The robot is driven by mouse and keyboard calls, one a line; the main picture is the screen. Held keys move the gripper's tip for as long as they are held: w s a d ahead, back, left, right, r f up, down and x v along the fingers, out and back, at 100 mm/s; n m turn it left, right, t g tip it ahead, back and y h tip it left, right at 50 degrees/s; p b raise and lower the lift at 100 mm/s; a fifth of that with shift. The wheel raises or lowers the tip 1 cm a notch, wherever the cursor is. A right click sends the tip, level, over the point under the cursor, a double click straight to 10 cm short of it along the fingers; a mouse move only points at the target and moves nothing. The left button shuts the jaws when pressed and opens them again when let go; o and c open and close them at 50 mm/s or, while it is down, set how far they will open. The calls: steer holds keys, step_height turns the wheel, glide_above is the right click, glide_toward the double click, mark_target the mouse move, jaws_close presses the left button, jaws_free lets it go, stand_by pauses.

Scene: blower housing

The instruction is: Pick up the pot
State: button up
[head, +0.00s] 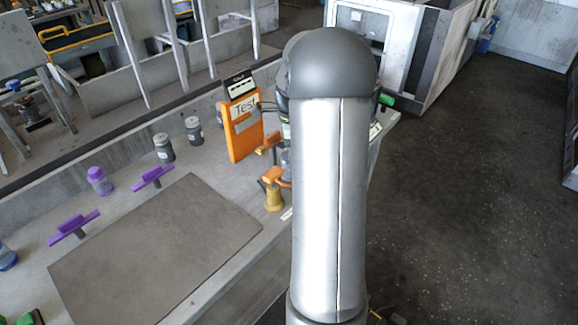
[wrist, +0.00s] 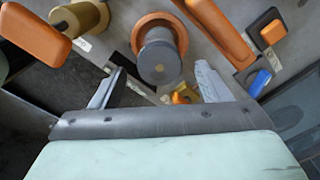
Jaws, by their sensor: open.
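No thing in view is plainly a pot. In the wrist view, a dark grey round body with an orange rim (wrist: 160,58) lies just beyond my gripper (wrist: 157,86). It sits in line with the gap between the two fingers, which are spread apart with nothing held between them. The fingers look apart from it, though the distance is hard to judge. In the head view, my arm hides the gripper and most of the bench area around it.
A yellow piece with an orange top (head: 273,196) stands by the bench edge, close to my arm. An orange test unit (head: 243,130) stands behind it. The grey mat (head: 160,250) is bare.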

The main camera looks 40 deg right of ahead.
steer(key=shift+w+a+f+p, duration=0.1)
steer(key=shift+f+p, duration=0.05)
steer(key=shift+f, duration=1.35)
steer(key=shift+w+a+f+p, duration=0.1)
steer(key=shift+f+p, duration=0.05)
steer(key=shift+f, duration=1.35)
steer(key=c, duration=1.2)
